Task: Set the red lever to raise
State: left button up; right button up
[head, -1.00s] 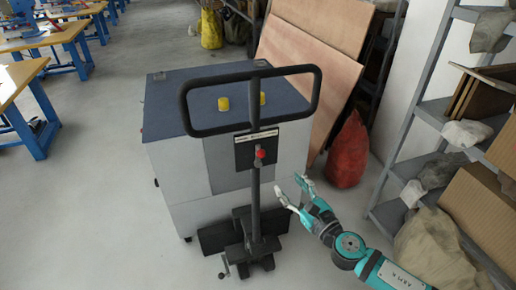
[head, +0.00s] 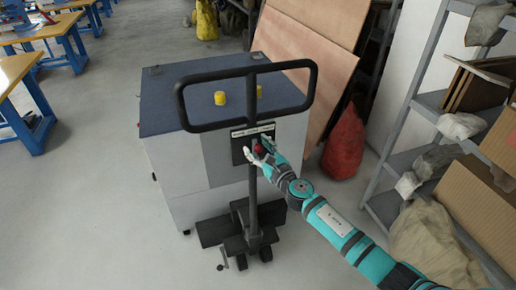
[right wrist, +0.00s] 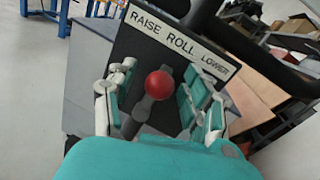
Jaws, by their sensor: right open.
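The red lever's round knob (right wrist: 159,84) sits on a dark stem in front of a black panel (right wrist: 150,50) on the truck's upright post. The panel's white label (right wrist: 180,42) reads RAISE, ROLL, LOWER. The knob appears to line up with the middle word, ROLL. My right gripper (head: 258,152) is at the panel in the head view and partly covers the knob. In the right wrist view, its open fingers (right wrist: 160,95) stand on both sides of the knob, with visible gaps. My left gripper is not in view.
A black handle loop (head: 250,72) rises above the panel. Behind it stands a grey cabinet (head: 172,125) with yellow knobs on top. A red sack (head: 344,145), leaning boards (head: 305,45) and a loaded shelf rack (head: 400,125) are at right. Floor at left is clear.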

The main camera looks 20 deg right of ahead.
grip_shut()
dwell(0.3)
dwell(0.3)
